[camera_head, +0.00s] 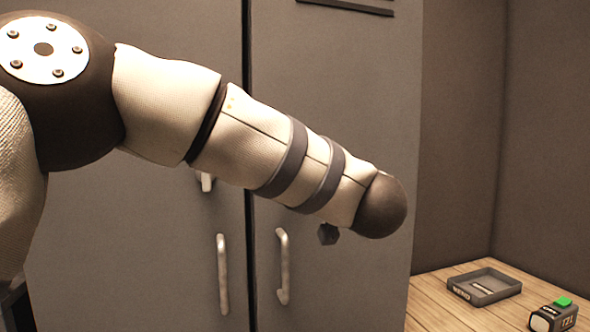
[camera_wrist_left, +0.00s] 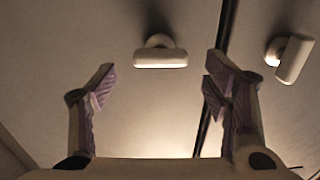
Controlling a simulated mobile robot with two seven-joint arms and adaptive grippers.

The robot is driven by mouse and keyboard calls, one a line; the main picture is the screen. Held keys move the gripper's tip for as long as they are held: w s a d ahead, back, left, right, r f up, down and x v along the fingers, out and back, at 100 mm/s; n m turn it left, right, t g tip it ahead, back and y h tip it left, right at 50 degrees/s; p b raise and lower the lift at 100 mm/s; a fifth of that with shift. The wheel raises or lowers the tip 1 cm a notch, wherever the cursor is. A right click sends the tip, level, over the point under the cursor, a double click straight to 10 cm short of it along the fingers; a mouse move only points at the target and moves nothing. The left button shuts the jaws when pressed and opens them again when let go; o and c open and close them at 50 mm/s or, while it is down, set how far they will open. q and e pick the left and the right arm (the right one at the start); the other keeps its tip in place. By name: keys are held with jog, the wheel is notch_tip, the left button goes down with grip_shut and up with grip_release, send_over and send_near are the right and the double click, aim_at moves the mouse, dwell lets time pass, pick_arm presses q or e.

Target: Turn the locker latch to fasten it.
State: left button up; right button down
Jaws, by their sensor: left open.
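The grey locker (camera_head: 130,260) has two doors with a dark vertical gap between them. A short pale latch piece (camera_head: 206,182) on the left door shows just below my left arm, its upper part hidden. In the left wrist view, a pale turn handle (camera_wrist_left: 160,58) on a round base lies level in the picture, and a second, tilted pale handle (camera_wrist_left: 293,58) is across the gap. My left gripper (camera_wrist_left: 158,75) is open and empty, its fingers on either side of the level handle and apart from it. In the head view my arm hides this gripper. My right gripper is not in view.
Two long upright door handles, left (camera_head: 222,275) and right (camera_head: 283,265), flank the gap below my arm. At the right, a wooden table (camera_head: 425,305) bears a grey tray (camera_head: 485,287) and a dark device with a green top (camera_head: 555,314). Bare walls stand behind it.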

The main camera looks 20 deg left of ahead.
pick_arm(q)
jog(key=x, duration=0.4)
jog(key=shift+w+a, duration=0.25)
jog(key=shift+w, duration=0.05)
jog(key=c, duration=1.2)
jog(key=shift+n, duration=0.3)
jog(key=n, duration=0.3)
jog(key=shift+s+n, duration=0.1)
jog(key=shift+n, duration=0.3)
jog(key=n, duration=0.4)
jog(key=shift+a+n, duration=0.15)
jog(key=shift+n, duration=0.15)
jog(key=n, duration=0.4)
jog(key=shift+f, duration=0.1)
jog(key=n, duration=0.4)
jog(key=shift+n, duration=0.3)
jog(key=shift+o, duration=0.2)
jog(key=shift+n, duration=0.3)
